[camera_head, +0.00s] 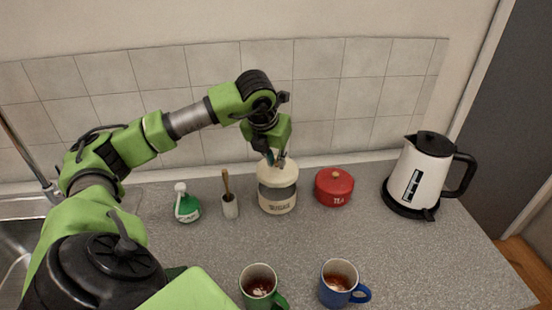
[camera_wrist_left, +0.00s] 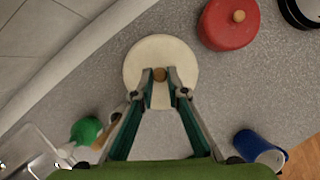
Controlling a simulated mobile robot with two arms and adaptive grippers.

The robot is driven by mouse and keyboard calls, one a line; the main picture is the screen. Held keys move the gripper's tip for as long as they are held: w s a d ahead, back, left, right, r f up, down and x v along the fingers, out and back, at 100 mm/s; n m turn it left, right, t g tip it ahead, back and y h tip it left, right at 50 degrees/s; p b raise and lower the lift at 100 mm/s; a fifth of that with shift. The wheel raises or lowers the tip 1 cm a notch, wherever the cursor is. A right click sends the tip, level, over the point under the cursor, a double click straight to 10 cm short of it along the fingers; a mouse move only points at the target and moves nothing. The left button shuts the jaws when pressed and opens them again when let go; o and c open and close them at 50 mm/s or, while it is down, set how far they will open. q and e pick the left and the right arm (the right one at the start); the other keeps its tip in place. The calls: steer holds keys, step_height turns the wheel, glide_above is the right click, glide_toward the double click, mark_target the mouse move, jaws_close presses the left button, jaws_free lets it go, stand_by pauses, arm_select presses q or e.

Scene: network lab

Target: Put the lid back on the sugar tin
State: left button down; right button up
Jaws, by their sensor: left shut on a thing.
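The cream sugar tin (camera_head: 278,207) stands upright on the grey worktop, left of the red tea tin. My left gripper (camera_head: 276,159) is above it, shut on the wooden knob of the cream lid (camera_head: 266,175). A darker grey band shows between the lid and the tin's front, so the lid appears held a little above the open top. In the wrist view the round lid (camera_wrist_left: 137,65) fills the space beneath my left gripper (camera_wrist_left: 166,76), hiding the tin. The knob (camera_wrist_left: 160,75) sits between the fingertips. My right gripper is not in view.
The red tea tin (camera_head: 334,188) stands close on the right, the kettle (camera_head: 417,172) further right. A green mug (camera_head: 258,284) and blue mug (camera_head: 338,284) stand in front.

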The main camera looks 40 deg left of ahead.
mark_target(274, 170)
arm_select(q)
steer(key=shift+f, duration=0.35)
step_height(274, 170, down, 2)
steer(key=shift+b, duration=0.7)
step_height(274, 170, down, 3)
steer(key=shift+r+b, duration=0.15)
steer(key=shift+b, duration=0.75)
steer(key=shift+f+b, duration=0.55)
steer(key=shift+f, duration=0.1)
steer(key=shift+f+b, duration=0.1)
steer(key=shift+b, duration=0.9)
